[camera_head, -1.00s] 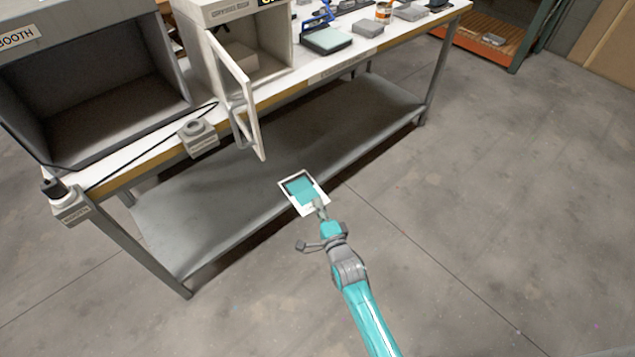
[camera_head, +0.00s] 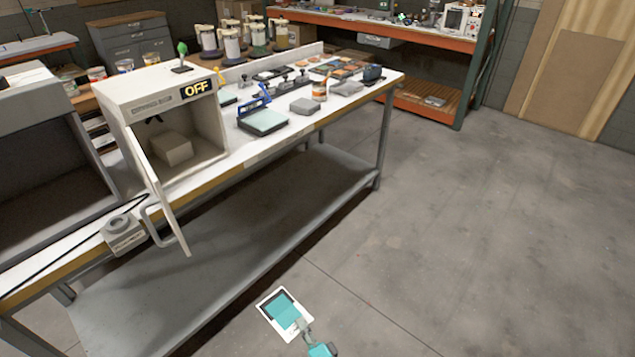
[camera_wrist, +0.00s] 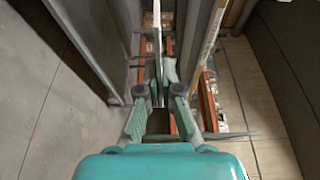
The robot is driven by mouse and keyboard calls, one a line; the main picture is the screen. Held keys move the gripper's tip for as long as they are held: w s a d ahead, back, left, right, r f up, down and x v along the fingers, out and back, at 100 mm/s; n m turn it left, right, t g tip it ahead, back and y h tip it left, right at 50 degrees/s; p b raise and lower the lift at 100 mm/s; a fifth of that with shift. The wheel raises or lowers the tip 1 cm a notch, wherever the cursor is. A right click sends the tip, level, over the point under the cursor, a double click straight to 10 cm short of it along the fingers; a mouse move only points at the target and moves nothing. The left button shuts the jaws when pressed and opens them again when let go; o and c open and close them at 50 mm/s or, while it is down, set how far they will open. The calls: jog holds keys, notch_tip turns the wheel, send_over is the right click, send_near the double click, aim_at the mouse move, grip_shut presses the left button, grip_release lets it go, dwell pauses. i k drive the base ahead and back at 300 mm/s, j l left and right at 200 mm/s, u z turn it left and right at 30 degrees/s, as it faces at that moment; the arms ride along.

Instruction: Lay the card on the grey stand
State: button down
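The card (camera_head: 284,312) is white-bordered with a teal and dark patch. It is at the bottom of the head view, in front of the bench's lower shelf. My gripper (camera_head: 302,326) holds it by its near edge. In the wrist view the card (camera_wrist: 157,38) shows nearly edge-on as a thin pale strip, between the shut fingertips of my gripper (camera_wrist: 159,88). A grey block (camera_head: 176,148) stands inside the open booth with the "OFF" sign, and another grey block (camera_head: 305,105) lies on the bench top. I cannot tell which is the grey stand.
The booth's door (camera_head: 162,203) stands open and juts out past the front of the bench (camera_head: 262,165). A small labelled box (camera_head: 122,238) with a cable hangs at the bench's front edge. A blue-handled device (camera_head: 262,119) stands on the top. The floor to the right is clear.

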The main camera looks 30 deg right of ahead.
aim_at(308, 105)
jog(key=i+l, duration=0.1)
jog(key=l, duration=0.35)
jog(key=i+l, duration=0.1)
jog(key=l, duration=0.3)
jog(key=i+l, duration=0.1)
jog(key=l, duration=0.35)
jog(key=i+l, duration=0.1)
jog(key=l, duration=0.35)
jog(key=i+l, duration=0.1)
jog(key=l, duration=0.3)
